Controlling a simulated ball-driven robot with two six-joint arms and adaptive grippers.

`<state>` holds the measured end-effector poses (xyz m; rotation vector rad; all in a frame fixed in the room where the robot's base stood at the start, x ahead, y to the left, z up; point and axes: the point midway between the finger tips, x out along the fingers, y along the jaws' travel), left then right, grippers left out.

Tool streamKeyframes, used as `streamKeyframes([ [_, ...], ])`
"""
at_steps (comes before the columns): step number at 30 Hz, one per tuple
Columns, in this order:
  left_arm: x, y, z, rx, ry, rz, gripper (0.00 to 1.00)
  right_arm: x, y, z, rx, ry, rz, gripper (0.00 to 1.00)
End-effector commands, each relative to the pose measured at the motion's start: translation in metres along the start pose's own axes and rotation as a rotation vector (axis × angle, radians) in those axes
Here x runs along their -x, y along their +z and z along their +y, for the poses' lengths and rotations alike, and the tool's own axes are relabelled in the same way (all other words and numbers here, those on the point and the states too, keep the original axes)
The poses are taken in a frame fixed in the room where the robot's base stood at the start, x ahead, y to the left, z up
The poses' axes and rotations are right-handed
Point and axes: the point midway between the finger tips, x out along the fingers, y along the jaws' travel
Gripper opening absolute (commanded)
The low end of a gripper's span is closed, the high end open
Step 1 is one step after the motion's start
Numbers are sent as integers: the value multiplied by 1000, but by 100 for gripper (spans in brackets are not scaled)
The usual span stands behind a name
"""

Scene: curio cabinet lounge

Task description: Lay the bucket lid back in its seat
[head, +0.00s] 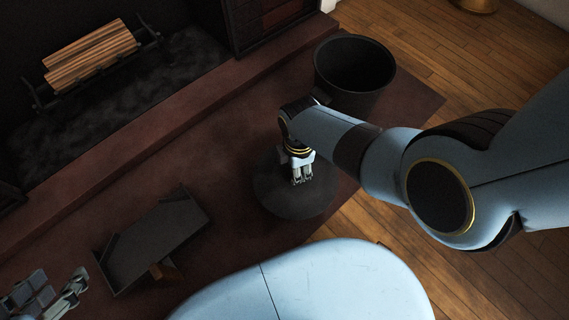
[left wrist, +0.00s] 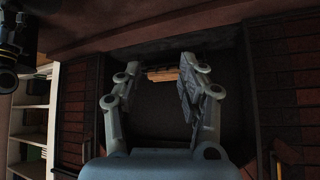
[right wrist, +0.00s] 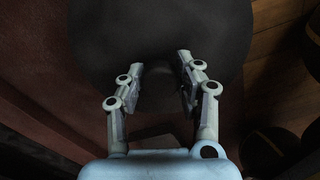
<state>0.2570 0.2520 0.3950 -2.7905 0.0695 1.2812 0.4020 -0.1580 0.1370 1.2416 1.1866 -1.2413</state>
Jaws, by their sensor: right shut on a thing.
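The bucket lid (head: 272,200) is a dark grey disc in the middle of the head view, over the hearth's front edge. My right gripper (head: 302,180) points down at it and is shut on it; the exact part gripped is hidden. The lid (right wrist: 160,35) fills the upper middle of the right wrist view, beyond the fingers (right wrist: 160,85). I cannot tell how high it is. The black bucket (head: 355,68) stands upright and open at the upper right, apart from the lid. My left gripper (head: 65,298) is empty and open at the lower left; its fingers are spread in the left wrist view (left wrist: 155,85).
A dark angular pan (head: 155,240) lies on the red-brown hearth (head: 215,135), left of the lid. Logs (head: 92,55) rest on a grate in the fireplace at the upper left. Wooden floor (head: 455,60) is free to the right of the bucket.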

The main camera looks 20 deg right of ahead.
Motion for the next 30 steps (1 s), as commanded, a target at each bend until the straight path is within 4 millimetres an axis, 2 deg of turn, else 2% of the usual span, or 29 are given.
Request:
streamKeyframes([
  [1,8,-12,-1,1,1,-38,40,11,7,0,-1,6,-1,0],
  [3,17,-17,-2,3,5,-112,40,16,16,-3,0,6,-2,0],
  [14,70,-29,-2,0,26,-405,40,34,48,-20,-1,2,0,0],
  [21,62,-8,-6,-2,13,-467,40,46,67,-28,0,2,0,0],
  [30,60,-4,-7,-2,12,-475,40,45,69,-30,0,0,1,0],
])
